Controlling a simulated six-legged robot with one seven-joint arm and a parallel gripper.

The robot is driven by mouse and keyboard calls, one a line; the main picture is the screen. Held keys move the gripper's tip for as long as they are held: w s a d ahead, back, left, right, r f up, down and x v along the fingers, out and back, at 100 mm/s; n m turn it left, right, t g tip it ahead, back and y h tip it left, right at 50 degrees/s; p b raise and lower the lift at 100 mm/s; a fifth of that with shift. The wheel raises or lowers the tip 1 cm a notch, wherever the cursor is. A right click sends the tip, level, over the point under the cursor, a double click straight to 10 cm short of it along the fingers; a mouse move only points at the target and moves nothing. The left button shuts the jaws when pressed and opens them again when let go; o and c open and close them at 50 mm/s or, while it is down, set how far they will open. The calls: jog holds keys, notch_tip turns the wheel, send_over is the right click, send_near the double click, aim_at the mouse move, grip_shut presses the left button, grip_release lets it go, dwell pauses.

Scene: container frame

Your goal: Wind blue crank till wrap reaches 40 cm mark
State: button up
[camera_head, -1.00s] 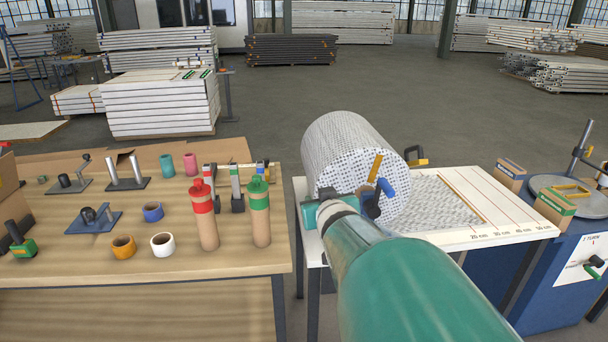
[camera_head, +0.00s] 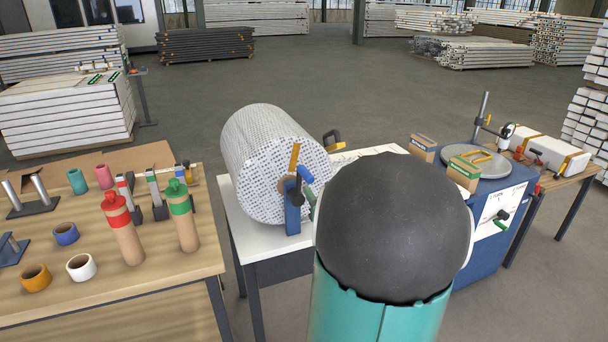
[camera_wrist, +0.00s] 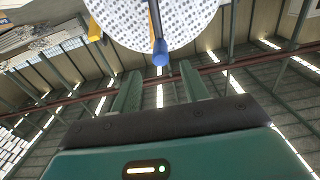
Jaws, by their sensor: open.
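The large bubble-wrap roll (camera_head: 262,150) lies on its stand on the white table (camera_head: 262,240), its end face turned towards me. The blue crank (camera_head: 304,176) is at the roll's end face, beside a yellow bar (camera_head: 295,157). In the wrist view the blue crank grip (camera_wrist: 160,54) points towards me in front of the roll's end face (camera_wrist: 205,20). My gripper (camera_wrist: 160,72) is open and empty, with the grip just beyond and between its fingertips, apart from them.
Left, a wooden bench (camera_head: 165,275) holds a red-topped tube (camera_head: 122,230), a green-topped tube (camera_head: 184,215) and tape rolls. Right, a blue cabinet (camera_head: 490,245) carries a turntable (camera_head: 490,165) and cartons. A black-and-yellow handle (camera_head: 333,140) stands behind the roll.

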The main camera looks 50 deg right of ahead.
aim_at(306, 174)
jog(key=x, duration=0.9)
jog(key=shift+w+d, duration=0.1)
jog(key=shift+w, duration=0.2)
grip_shut()
